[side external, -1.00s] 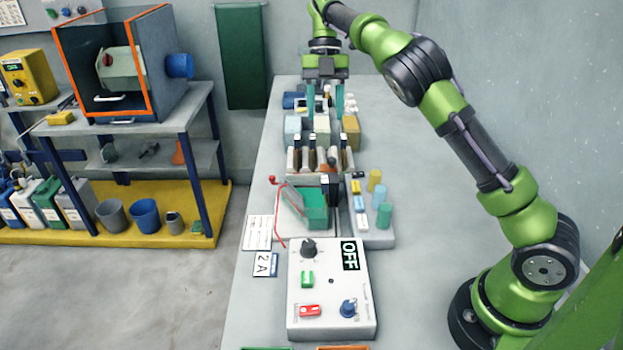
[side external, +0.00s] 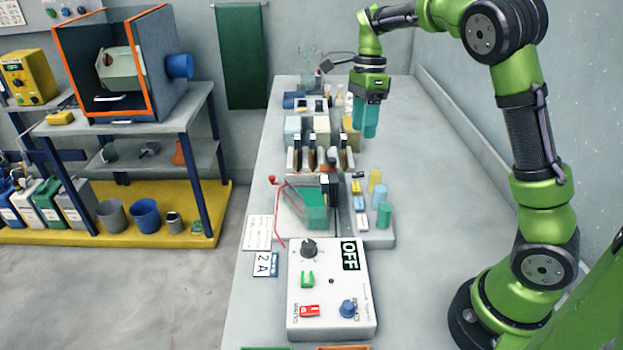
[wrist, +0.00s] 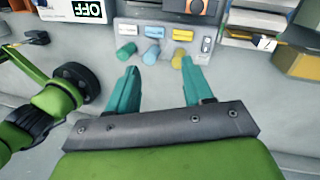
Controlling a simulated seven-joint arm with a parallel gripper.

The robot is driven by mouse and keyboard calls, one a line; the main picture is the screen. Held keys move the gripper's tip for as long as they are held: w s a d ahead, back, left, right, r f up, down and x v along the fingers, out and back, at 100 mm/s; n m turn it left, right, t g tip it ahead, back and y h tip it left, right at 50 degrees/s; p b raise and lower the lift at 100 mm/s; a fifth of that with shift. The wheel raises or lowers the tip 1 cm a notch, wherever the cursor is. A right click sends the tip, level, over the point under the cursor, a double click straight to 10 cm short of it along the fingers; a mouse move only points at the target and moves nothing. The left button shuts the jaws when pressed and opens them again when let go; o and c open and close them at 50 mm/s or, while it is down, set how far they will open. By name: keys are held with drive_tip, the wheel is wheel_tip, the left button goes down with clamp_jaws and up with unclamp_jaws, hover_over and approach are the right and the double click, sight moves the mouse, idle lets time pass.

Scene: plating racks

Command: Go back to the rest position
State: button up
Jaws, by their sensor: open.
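My gripper (side external: 365,132) hangs above the bench to the right of the rack row in the side view, with its teal fingers pointing down. In the wrist view my gripper (wrist: 160,85) has its two fingers spread apart, with nothing between them. The fingers are clear of the objects around them. No rest position is marked in these views.
The bench (side external: 430,250) is bare on its right side. A control box (side external: 331,300) showing OFF stands in front. Behind it are a green tank (side external: 309,207), a grey block with coloured cylinders (side external: 384,213), and a rack (side external: 320,160). A wall borders the right.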

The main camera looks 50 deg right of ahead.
drive_tip(key=s+a+r+n+t, duration=0.2)
drive_tip(key=s+a+n+t, duration=0.2)
drive_tip(key=s+a+n, duration=0.2)
drive_tip(key=s+a+r+n+t, duration=0.2)
drive_tip(key=s+a+n+t, duration=0.2)
drive_tip(key=s+a+n, duration=0.3)
drive_tip(key=s+n, duration=0.3)
drive_tip(key=n, duration=0.4)
drive_tip(key=shift+s+t, duration=0.2)
drive_tip(key=shift+t, duration=0.1)
